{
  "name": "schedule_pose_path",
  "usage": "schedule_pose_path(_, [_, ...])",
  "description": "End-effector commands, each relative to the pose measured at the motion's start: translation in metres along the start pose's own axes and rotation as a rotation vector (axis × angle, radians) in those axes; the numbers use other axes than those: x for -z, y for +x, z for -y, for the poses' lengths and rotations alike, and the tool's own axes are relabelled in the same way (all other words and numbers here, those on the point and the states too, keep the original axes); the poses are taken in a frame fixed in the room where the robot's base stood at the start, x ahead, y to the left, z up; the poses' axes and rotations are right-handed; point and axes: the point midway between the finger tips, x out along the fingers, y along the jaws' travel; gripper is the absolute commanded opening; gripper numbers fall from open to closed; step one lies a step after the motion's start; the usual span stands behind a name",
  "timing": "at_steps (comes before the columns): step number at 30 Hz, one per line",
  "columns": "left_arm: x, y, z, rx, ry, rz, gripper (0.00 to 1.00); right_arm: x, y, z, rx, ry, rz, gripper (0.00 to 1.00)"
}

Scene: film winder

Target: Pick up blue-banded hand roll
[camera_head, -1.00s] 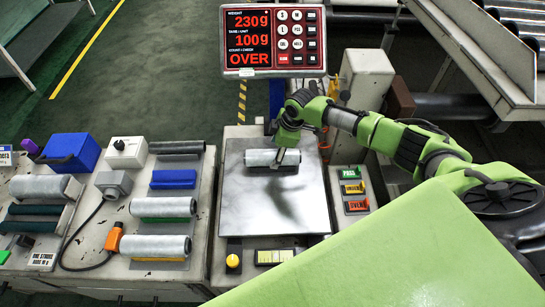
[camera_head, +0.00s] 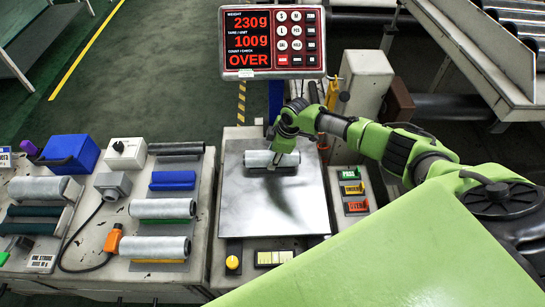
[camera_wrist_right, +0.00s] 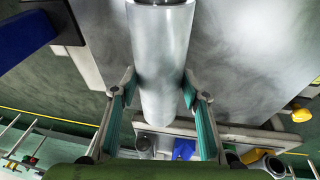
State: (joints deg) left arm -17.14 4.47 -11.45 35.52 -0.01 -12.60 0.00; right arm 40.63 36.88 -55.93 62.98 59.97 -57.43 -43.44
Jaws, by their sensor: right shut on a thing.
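A pale grey-white roll (camera_head: 258,159) lies across the metal scale plate (camera_head: 262,210) in the head view, near the plate's back. My right gripper (camera_head: 284,157) reaches down onto it from above and is shut on it. In the right wrist view the roll (camera_wrist_right: 160,55) runs between the two fingers of the right gripper (camera_wrist_right: 160,100), lengthwise away from the camera. No blue band shows on this roll in either view. My left gripper is not in view.
The display (camera_head: 272,42) reads 230 g and OVER in red. The left bench holds a roll over a green strip (camera_head: 160,208), a roll over a yellow strip (camera_head: 155,247), a blue block (camera_head: 173,180) and a blue box (camera_head: 70,152). Labelled blocks (camera_head: 353,189) stand right of the plate.

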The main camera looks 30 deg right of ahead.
Motion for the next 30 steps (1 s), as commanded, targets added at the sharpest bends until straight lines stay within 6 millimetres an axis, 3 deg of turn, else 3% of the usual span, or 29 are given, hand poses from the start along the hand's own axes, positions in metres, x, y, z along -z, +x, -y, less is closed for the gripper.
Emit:
schedule_pose_path(6, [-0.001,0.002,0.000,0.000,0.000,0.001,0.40,0.003,-0.010,-0.003,-0.003,0.000,-0.002,0.11])
schedule_pose_path(11, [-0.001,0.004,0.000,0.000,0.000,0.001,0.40,0.009,-0.035,-0.004,-0.004,-0.003,-0.003,0.11])
schedule_pose_path(20, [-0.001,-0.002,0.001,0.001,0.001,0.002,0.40,0.026,-0.097,0.037,-0.004,-0.006,-0.004,0.11])
schedule_pose_path(30, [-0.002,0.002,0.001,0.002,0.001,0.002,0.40,0.035,-0.131,0.100,-0.001,-0.002,-0.001,0.11])
